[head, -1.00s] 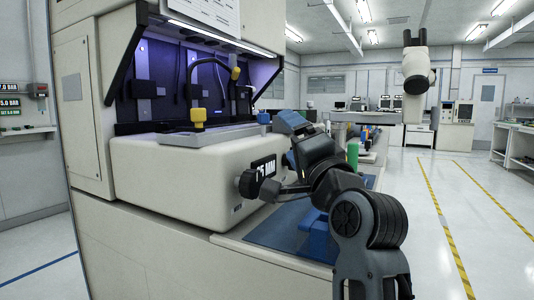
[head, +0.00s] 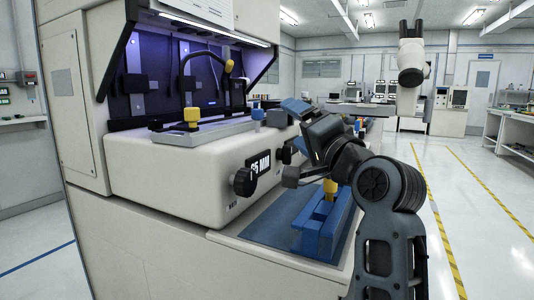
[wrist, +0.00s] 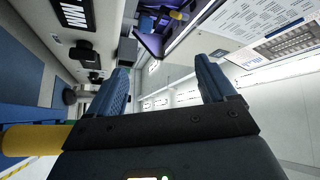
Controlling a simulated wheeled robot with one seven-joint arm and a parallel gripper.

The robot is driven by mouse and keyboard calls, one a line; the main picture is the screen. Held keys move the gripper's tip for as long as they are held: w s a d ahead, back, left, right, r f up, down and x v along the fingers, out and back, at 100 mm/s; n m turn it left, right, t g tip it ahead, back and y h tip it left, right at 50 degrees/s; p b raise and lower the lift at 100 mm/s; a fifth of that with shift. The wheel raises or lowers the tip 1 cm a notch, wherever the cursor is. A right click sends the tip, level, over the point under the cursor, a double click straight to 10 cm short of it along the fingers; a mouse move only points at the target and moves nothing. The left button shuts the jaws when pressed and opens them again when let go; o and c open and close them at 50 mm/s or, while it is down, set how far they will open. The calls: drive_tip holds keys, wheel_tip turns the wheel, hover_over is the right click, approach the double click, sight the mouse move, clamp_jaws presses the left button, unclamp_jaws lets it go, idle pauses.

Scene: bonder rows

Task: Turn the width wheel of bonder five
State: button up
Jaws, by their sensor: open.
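A cream bonder stands at left in the head view. Its low front housing (head: 190,180) carries a black knob-like wheel (head: 243,182) beside a display (head: 260,165) that seems to read 65 MM. A second dark knob (head: 287,155) is right of the display. I cannot read the label that would say which is the width wheel, nor a bonder number. My gripper (head: 288,110) is open and empty, right of and above the display, apart from the wheel. In the wrist view its blue fingers (wrist: 163,64) are spread, with a dark knob (wrist: 82,50) left of them.
A blue fixture (head: 322,228) with a yellow knob (head: 330,187) sits on a blue mat (head: 268,228) below my arm. A yellow-capped lamp (head: 192,115) stands in the lit bay. The floor at right, with yellow stripes (head: 440,220), is clear.

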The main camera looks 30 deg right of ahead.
drive_tip(key=w+a+r+n+g+y+p, duration=0.2)
drive_tip(key=w+n+y+p, duration=0.1)
drive_tip(key=n+p, duration=0.15)
drive_tip(key=n+g+y+p, duration=0.5)
drive_tip(key=n+g+p, duration=0.85)
drive_tip(key=p, duration=0.35)
approach(252, 176)
drive_tip(key=s+x, duration=0.1)
drive_tip(key=x, duration=0.3)
drive_tip(key=shift+n+t, duration=0.3)
drive_tip(key=shift+t, duration=0.15)
drive_tip(key=p+x, duration=0.1)
drive_tip(key=x, duration=0.7)
drive_tip(key=shift+w+d, duration=0.15)
drive_tip(key=shift+w, duration=0.05)
drive_tip(key=c, duration=1)
drive_tip(key=shift+h, duration=0.3)
